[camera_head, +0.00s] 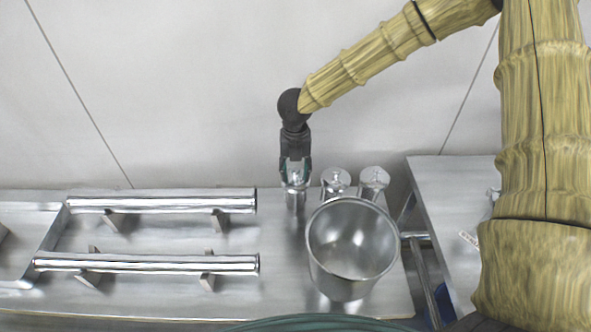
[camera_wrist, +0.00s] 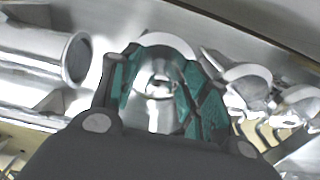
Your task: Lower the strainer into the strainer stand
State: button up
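My gripper (camera_head: 295,176) points down at the back edge of the metal table, over a small shiny metal canister (camera_head: 296,198). In the wrist view, its green-padded fingers (camera_wrist: 163,75) are spread on either side of the canister's top knob (camera_wrist: 158,86). I see a gap between the pads and the knob. I cannot tell whether the fingers touch the canister's rim. A large open metal pot (camera_head: 345,285) stands in front and to the right; its inside looks empty. I cannot tell for sure which vessel is the strainer or the strainer stand.
Two similar canisters (camera_head: 336,184) and (camera_head: 373,183) stand close to the right of my gripper. Two horizontal metal tubes (camera_head: 160,201) and (camera_head: 150,264) rest on brackets at the left. A wall (camera_head: 180,90) rises behind. A second metal surface (camera_head: 450,190) lies at the right.

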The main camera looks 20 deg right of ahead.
notch_tip(320, 180, up, 12)
dwell(0.7)
